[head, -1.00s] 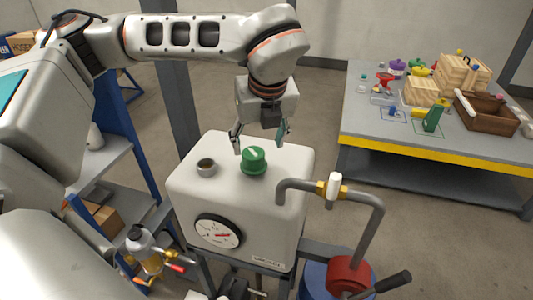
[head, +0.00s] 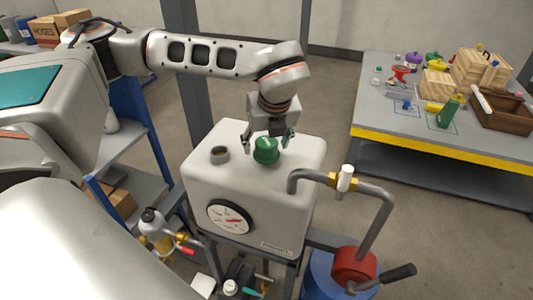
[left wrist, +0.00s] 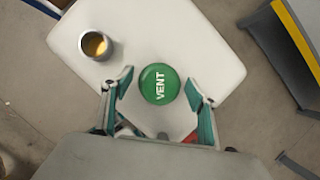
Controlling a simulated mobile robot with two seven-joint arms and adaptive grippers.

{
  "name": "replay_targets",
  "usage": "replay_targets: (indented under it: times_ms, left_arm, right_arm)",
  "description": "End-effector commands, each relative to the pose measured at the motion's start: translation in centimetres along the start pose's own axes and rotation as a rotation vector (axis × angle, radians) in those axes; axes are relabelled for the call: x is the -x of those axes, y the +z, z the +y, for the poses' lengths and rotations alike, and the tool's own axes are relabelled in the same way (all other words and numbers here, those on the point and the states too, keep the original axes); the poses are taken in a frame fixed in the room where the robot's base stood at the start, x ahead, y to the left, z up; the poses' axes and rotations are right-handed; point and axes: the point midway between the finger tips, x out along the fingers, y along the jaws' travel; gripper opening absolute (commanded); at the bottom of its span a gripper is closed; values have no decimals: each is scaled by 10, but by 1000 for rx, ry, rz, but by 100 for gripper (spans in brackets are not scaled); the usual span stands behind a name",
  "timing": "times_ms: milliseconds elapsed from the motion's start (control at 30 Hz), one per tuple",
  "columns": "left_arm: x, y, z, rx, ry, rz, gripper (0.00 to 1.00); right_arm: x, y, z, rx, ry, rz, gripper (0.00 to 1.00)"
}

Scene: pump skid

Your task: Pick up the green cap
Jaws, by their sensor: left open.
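The green cap (head: 266,150) sits on top of the white tank (head: 240,185), right of a short open filler neck (head: 220,154). In the left wrist view the cap (left wrist: 159,84) shows the word VENT on its top. My left gripper (head: 268,140) is open and points down just above and behind the cap. In the left wrist view its fingers (left wrist: 159,88) stand apart, one to each side of the cap's near edge, without visible contact. The filler neck (left wrist: 95,45) stands at upper left there, with something amber inside. My right gripper is not in view.
A grey pipe with a white-handled brass valve (head: 342,179) rises right of the cap. A dial gauge (head: 229,217) is on the tank's front. A red pump part (head: 354,266) stands at lower right. A table (head: 400,125) with boxes and small items is at right.

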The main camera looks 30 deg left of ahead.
Motion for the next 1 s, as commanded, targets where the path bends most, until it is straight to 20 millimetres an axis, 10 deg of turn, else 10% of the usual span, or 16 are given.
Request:
replay_targets:
  times_ms: [67, 233, 733, 1000]
  left_arm:
    - [0, 0, 0, 0, 0, 0, 56]
    - [0, 0, 0, -1, 0, 0, 13]
    - [10, 4, -1, -1, -2, -1, 9]
    - [55, 23, -2, 3, -6, -4, 9]
  right_arm:
    - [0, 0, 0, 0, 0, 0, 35]
    - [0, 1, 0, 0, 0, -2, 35]
    - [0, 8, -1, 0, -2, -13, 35]
    - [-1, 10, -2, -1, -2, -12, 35]
